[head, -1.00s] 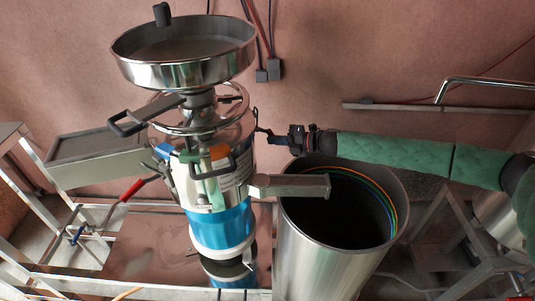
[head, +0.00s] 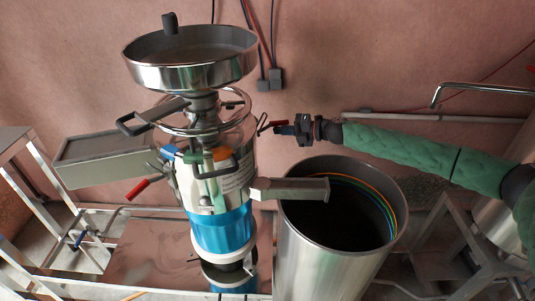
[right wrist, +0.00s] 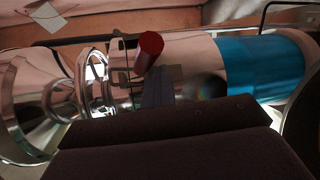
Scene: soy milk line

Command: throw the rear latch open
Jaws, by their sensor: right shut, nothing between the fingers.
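The rear latch's red handle (head: 277,123) sticks out from the right side of the steel grinder (head: 232,165), with a thin wire loop beside it. My right gripper (head: 283,130) is shut and empty, its tips close to the red handle; I cannot tell whether they touch. In the right wrist view the red handle (right wrist: 149,52) stands out from the mirror-like grinder body just beyond my gripper (right wrist: 157,90). The latch's base is partly hidden there. A second red-handled latch (head: 138,188) hangs out at the grinder's left. My left gripper is not in view.
An open steel drum (head: 322,255) stands under my right forearm, below the grinder's spout (head: 290,188). A round hopper (head: 190,60) tops the grinder. A wall pipe (head: 430,118) runs behind my arm. Free air lies between the gripper and the wall box (head: 270,80).

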